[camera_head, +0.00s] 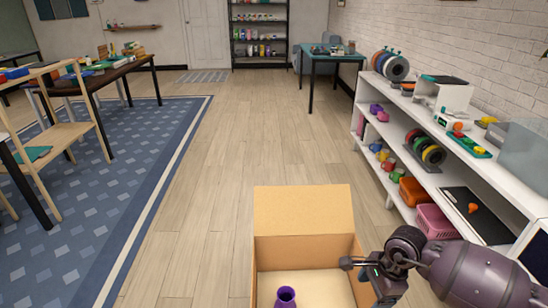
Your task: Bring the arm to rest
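My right arm comes in from the lower right. Its gripper end (352,263) is over the right side of an open cardboard box (303,212). The fingers are small and partly hidden, so I cannot tell whether they are open or shut. No object shows clearly in them. A purple vase-like piece (286,297) is in the box, apart from the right gripper and cut off by the bottom edge of the picture. My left gripper is not in view.
A white shelf (465,178) with spools, bins and small devices runs along the right wall, close to my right arm. Wooden tables (118,72) stand on a blue rug (110,190) at left. A green table (330,57) stands farther back. The middle wooden floor (240,130) is clear.

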